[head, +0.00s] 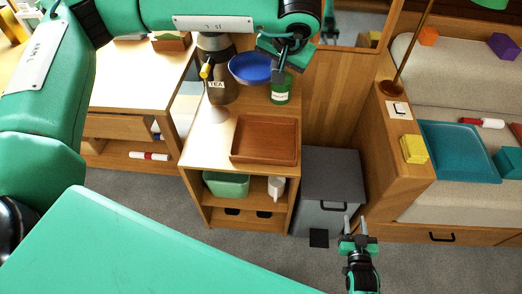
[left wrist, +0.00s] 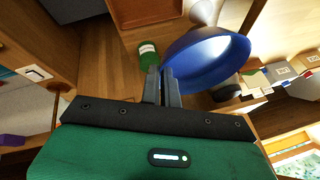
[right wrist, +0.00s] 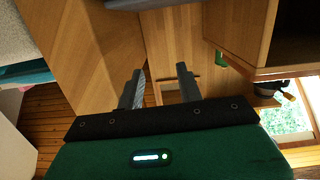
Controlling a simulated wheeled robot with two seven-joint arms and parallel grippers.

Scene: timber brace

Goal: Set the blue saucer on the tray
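The blue saucer (head: 250,68) is in the air above the back of the wooden cabinet, behind the tray. My left gripper (head: 275,66) is at the saucer's right edge. In the left wrist view, its fingers (left wrist: 160,78) are close together on the rim of the saucer (left wrist: 207,55). The brown tray (head: 264,139) lies empty on the front right of the cabinet top. My right gripper (head: 358,229) is low, in front of the grey bin, and its fingers (right wrist: 158,88) are apart with nothing between them.
A green jar (head: 281,90) stands below the left gripper, close to the saucer. A jar marked TEA (head: 217,88) and a whitish cone-shaped thing (head: 213,112) are to the left. A grey bin (head: 331,180) stands right of the cabinet.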

